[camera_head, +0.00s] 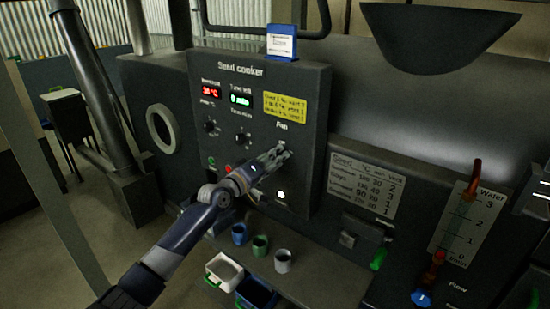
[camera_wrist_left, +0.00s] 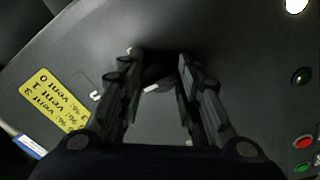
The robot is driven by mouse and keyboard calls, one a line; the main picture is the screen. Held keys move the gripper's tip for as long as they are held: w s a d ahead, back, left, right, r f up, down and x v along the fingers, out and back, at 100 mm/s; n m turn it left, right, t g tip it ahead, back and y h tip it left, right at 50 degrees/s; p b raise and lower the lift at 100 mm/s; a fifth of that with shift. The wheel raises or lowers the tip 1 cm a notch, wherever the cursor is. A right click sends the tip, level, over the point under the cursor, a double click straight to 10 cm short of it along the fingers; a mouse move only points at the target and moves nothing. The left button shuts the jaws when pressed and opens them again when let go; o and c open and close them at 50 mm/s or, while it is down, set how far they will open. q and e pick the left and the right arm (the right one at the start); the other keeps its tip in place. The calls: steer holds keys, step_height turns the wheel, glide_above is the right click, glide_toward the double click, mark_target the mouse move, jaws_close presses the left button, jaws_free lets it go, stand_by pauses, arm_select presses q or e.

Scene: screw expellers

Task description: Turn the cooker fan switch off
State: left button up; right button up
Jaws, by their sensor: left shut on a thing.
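The cooker control panel (camera_head: 240,90) is a dark box headed "Seed cooker". The cooker fan switch is mostly hidden behind my gripper in the head view, below the "Fan" label. In the left wrist view the fan switch (camera_wrist_left: 156,72) is a dark knob between my fingertips, with a pale mark beside it. My left gripper (camera_head: 280,155) reaches the panel and is shut on the knob; its fingers also show in the left wrist view (camera_wrist_left: 160,62). I cannot tell the switch's setting. My right gripper is not in view.
A yellow vent label (camera_head: 285,107) is above the switch. Two dark knobs, two displays, and red and green buttons (camera_wrist_left: 303,142) share the panel. Small cups (camera_head: 260,245) and bins (camera_head: 224,270) stand below. A water gauge (camera_head: 466,222) is at the right.

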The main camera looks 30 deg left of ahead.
arm_select(q)
steer(key=shift+n, duration=0.6)
steer(key=o, duration=1)
steer(key=shift+a, duration=0.1)
steer(key=shift+o, duration=0.2)
steer(key=s, duration=1.2)
steer(key=shift+a, duration=0.45)
